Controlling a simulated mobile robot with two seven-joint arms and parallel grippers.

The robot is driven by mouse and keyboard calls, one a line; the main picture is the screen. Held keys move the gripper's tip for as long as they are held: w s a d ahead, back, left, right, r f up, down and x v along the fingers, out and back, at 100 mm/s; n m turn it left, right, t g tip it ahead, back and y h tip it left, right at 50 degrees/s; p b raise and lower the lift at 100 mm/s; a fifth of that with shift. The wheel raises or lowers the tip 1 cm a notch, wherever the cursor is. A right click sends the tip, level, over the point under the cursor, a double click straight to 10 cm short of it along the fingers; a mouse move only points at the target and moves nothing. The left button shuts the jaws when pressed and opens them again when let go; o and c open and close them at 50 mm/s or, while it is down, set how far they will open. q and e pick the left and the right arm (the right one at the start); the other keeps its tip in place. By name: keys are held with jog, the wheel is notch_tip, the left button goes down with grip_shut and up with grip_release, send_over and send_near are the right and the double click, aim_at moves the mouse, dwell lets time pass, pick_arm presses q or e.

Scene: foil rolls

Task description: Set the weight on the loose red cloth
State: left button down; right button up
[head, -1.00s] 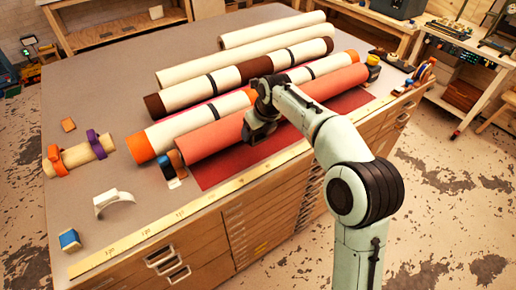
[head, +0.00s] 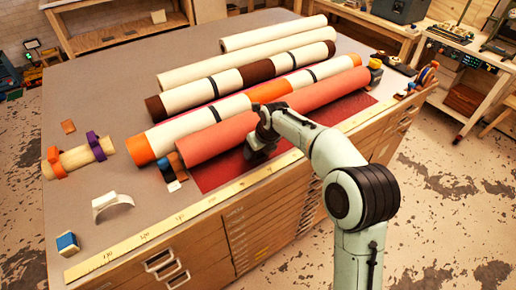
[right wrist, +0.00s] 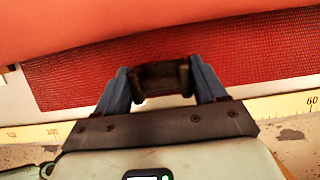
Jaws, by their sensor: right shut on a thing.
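The loose red cloth (head: 218,174) lies flat on the table along the front of a thick red roll (head: 215,135). In the right wrist view the cloth (right wrist: 240,50) fills the space beyond the gripper, with the roll (right wrist: 120,20) behind it. My right gripper (right wrist: 160,72) is shut on a dark weight (right wrist: 160,80), which sits between the blue fingers over the cloth's near edge. In the head view my right gripper (head: 262,142) is over the cloth, close in front of the roll. Whether the weight touches the cloth cannot be told. My left gripper is out of view.
A yellow ruler (head: 140,238) runs along the table's front edge. Several other rolls (head: 270,35) lie behind the red one. Small blocks (head: 172,168) stand at its left end. A white curved piece (head: 112,203) and a blue block (head: 67,243) lie front left.

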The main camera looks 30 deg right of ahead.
jog(key=o, duration=1.5)
jog(key=shift+o, duration=0.2)
jog(key=shift+r, duration=0.1)
jog(key=shift+s+r, duration=0.15)
jog(key=shift+r, duration=0.2)
jog(key=v, duration=1.1)
jog(key=shift+p, duration=0.45)
jog(key=shift+r, duration=0.1)
